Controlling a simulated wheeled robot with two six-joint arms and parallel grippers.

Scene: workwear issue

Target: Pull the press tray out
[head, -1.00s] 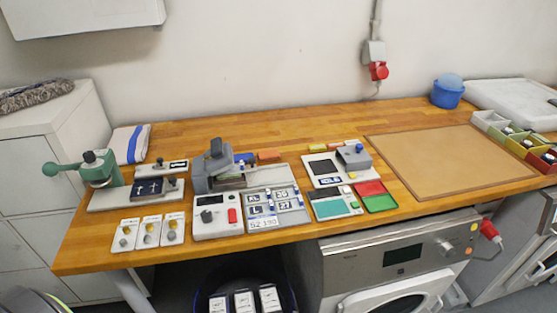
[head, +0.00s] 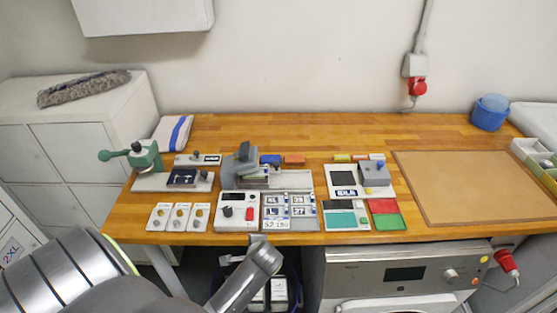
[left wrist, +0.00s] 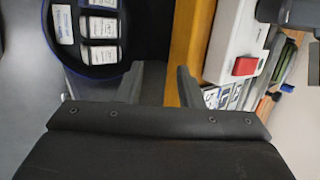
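A grey press (head: 243,166) stands mid-left on the wooden bench, with a flat grey slab (head: 290,179) at its right. A white control box (head: 238,212) with a red button is in front of it. A green lever press (head: 145,157) stands further left; its pale base (head: 150,183) carries a dark plate with a knob beside it. I cannot tell which flat part is the press tray. My left gripper (left wrist: 158,80) is open and empty, in front of the bench edge near the control box. It is partly seen in the head view (head: 261,242). My right gripper is not in view.
A round dark bin (left wrist: 90,68) with labelled packs is below the bench edge. Cards (head: 181,217), a plate holder (head: 290,225) and small coloured trays (head: 385,221) line the front. A tan board (head: 475,188) lies right.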

